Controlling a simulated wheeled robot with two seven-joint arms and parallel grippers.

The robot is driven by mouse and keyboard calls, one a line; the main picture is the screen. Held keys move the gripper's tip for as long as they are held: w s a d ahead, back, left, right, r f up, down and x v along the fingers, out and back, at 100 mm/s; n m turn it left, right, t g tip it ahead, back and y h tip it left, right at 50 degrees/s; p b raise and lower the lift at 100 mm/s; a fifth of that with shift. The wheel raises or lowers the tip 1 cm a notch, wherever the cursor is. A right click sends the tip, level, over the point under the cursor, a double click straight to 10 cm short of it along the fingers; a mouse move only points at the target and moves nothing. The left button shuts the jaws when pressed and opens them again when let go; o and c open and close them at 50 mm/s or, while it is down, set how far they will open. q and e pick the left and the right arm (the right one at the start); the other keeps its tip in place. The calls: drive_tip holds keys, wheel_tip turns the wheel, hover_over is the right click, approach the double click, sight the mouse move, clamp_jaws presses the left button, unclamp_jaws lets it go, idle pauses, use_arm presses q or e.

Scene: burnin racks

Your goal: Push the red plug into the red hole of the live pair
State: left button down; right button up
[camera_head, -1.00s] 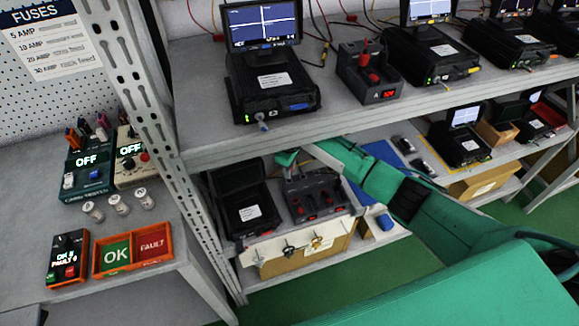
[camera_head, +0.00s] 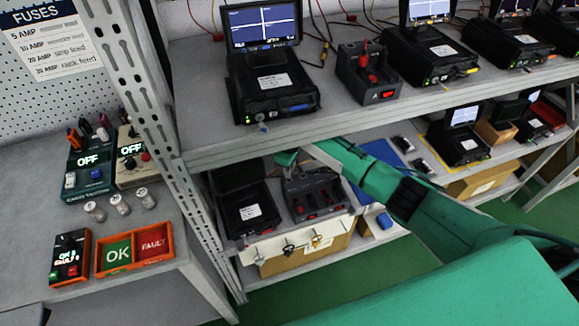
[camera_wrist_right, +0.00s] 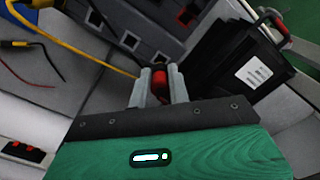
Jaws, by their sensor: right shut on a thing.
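My right gripper (camera_wrist_right: 163,82) is shut on a red plug (camera_wrist_right: 159,80) in the right wrist view; only a short red part shows between the fingers. Just beyond the fingertips is a grey unit (camera_wrist_right: 178,18) with dark square openings on its face. Whether the plug touches it, I cannot tell. In the head view the right gripper (camera_head: 288,157) is small, at the lower shelf, just above a grey unit (camera_head: 318,190) with red parts; the plug cannot be made out there. Which hole belongs to the live pair is not clear. My left gripper is not in view.
A black case (camera_wrist_right: 240,65) stands right of the gripper in the wrist view. A yellow cable (camera_wrist_right: 85,55) crosses at left, near loose red and black leads. The upper shelf edge (camera_head: 350,125) lies just above my right arm. A grey device (camera_head: 368,75) stands on that shelf.

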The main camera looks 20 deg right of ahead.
idle(0.4)
drive_tip(key=shift+f+p, duration=0.2)
drive_tip(key=shift+p, duration=0.45)
idle(0.6)
drive_tip(key=shift+f, duration=1.25)
idle(1.7)
drive_tip(key=o, duration=1.3)
